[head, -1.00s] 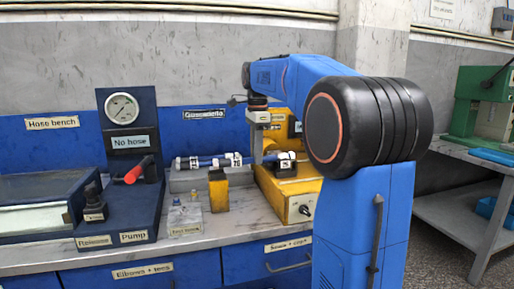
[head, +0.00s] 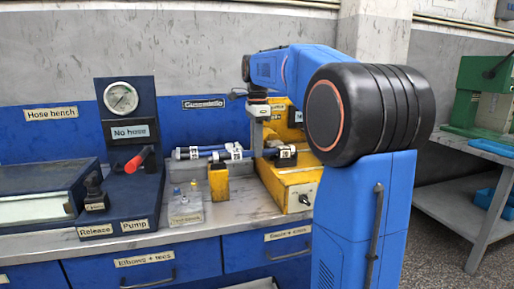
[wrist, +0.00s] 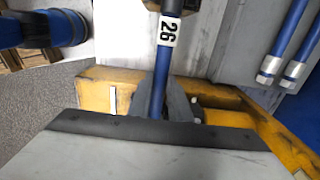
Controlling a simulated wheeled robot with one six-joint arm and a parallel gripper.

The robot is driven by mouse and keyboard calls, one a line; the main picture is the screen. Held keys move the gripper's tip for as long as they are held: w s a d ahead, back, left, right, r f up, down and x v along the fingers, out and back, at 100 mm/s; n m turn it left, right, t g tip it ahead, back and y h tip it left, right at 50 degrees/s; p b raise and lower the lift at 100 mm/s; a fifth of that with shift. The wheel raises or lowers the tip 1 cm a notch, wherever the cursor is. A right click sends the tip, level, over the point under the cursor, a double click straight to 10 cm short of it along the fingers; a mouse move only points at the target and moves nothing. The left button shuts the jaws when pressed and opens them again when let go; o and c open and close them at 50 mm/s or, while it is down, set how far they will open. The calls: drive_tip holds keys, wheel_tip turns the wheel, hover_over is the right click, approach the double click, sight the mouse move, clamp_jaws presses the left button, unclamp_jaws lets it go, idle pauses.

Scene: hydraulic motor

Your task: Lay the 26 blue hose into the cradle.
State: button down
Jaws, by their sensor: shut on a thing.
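My gripper (head: 258,150) hangs over the left part of the yellow machine (head: 283,185). Its grey fingers (wrist: 172,105) are shut on a blue hose (wrist: 158,88) in the wrist view. The hose carries a white tag (wrist: 168,32) reading 26. In the head view the tagged hose (head: 287,152) extends to the right of the gripper, close to a dark block on the machine. Yellow machine parts lie beneath the hose in the wrist view. I cannot clearly make out the cradle or whether the hose touches it.
Other blue hoses (head: 205,152) lie on a grey rack to the left; two metal hose ends (wrist: 270,68) show in the wrist view. A yellow container (head: 219,188) stands in front. A dark gauge stand (head: 128,150) with a red handle (head: 134,164) stands farther left.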

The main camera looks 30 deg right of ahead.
drive_tip(key=shift+f, duration=0.65)
drive_tip(key=c, duration=1.6)
unclamp_jaws()
drive_tip(key=shift+o, duration=0.2)
drive_tip(key=shift+f, duration=0.1)
wheel_tip(320, 180, up, 18)
drive_tip(key=shift+f, duration=0.25)
drive_tip(key=s+a+f+n+t, duration=0.2)
drive_tip(key=s+a+f+n, duration=0.85)
drive_tip(key=s+f, duration=0.35)
drive_tip(key=s+a+f+n+t, duration=0.1)
drive_tip(key=s+a+f+n, duration=0.1)
drive_tip(key=s+f+n, duration=0.3)
drive_tip(key=s+a+f+n+t, duration=0.1)
drive_tip(key=s+a+f+n, duration=0.2)
drive_tip(key=s+f, duration=0.8)
wheel_tip(320, 180, down, 7)
drive_tip(key=n, duration=0.2)
drive_tip(key=shift+s+a+r+n+t, duration=0.15)
drive_tip(key=shift+r+n+t, duration=0.05)
drive_tip(key=shift+n+t, duration=0.2)
